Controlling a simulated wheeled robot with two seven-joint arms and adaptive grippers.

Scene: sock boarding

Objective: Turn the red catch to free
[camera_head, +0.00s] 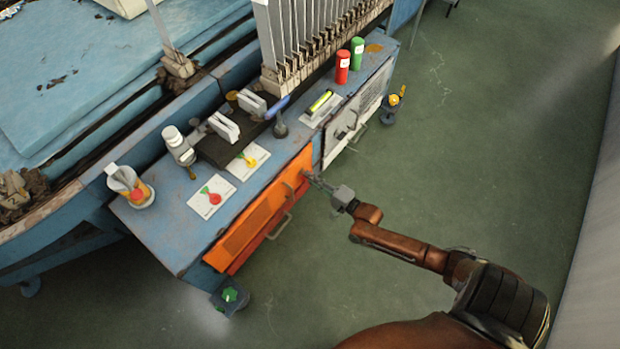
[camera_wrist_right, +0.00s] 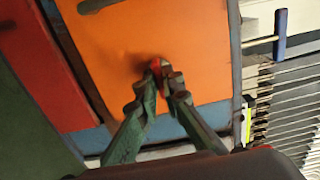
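The red catch (camera_wrist_right: 156,66) is a small red piece on the orange door in the right wrist view. In the head view the orange door (camera_head: 262,210) is on the bench front, and my gripper hides the catch there. My right gripper (camera_head: 308,176) is at the upper right part of that door. In the right wrist view its two fingertips (camera_wrist_right: 160,77) are close together with the red catch between them, and it looks shut on it. The fingers partly hide the catch, so its exact turn cannot be told. My left gripper is not in view.
The door has a bar handle (camera_head: 281,227). A white door (camera_head: 342,135) is right of it. On the bench top are picture cards (camera_head: 211,197), a red can (camera_head: 342,67) and a green can (camera_head: 357,53). A green knob (camera_head: 230,295) is low at the front. The floor around my arm is clear.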

